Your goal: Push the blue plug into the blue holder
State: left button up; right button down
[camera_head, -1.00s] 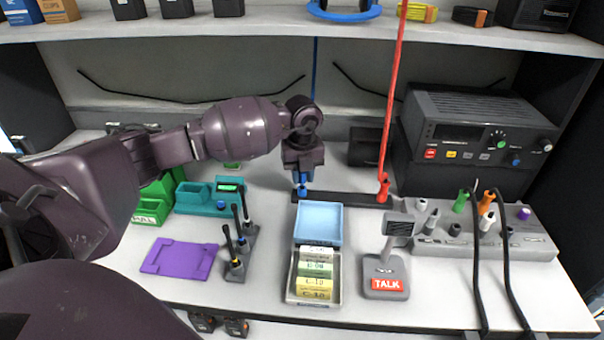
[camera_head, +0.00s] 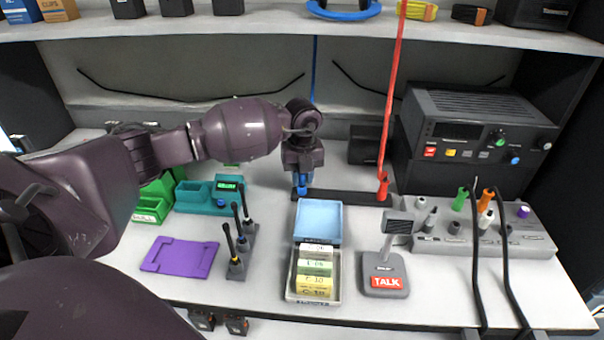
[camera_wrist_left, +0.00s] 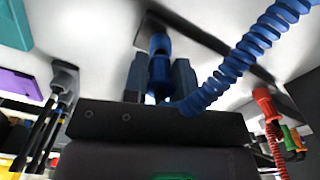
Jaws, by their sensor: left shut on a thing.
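The blue plug (camera_wrist_left: 159,72) is between the two fingers of my left gripper (camera_wrist_left: 160,80) in the left wrist view, with a coiled blue cable (camera_wrist_left: 232,64) beside it. In the head view my left gripper (camera_head: 302,181) is shut on the plug, pointing down over the left end of a black strip. The blue holder (camera_wrist_left: 160,42) shows just past the plug's end, on that strip. In the head view the holder (camera_head: 301,191) is a small blue spot under the fingers. The plug's depth in the holder is hard to tell. My right gripper is not in view.
A red plug (camera_head: 383,187) with a red cable stands at the strip's right end (camera_head: 345,197). A light-blue-lidded box (camera_head: 319,222) lies just in front.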

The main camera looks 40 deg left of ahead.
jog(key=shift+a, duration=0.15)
pick_arm(q)
jog(key=shift+f, duration=0.35)
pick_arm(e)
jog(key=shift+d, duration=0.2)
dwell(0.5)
pick_arm(q)
jog(key=shift+f, duration=0.35)
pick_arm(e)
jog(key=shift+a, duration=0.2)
pick_arm(q)
jog(key=o, duration=0.9)
jog(key=shift+c, duration=0.2)
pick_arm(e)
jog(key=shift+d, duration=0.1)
pick_arm(q)
jog(key=shift+r, duration=0.1)
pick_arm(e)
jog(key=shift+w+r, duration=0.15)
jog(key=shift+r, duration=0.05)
pick_arm(q)
jog(key=shift+r+p, duration=2.1)
jog(key=shift+r, duration=1.9)
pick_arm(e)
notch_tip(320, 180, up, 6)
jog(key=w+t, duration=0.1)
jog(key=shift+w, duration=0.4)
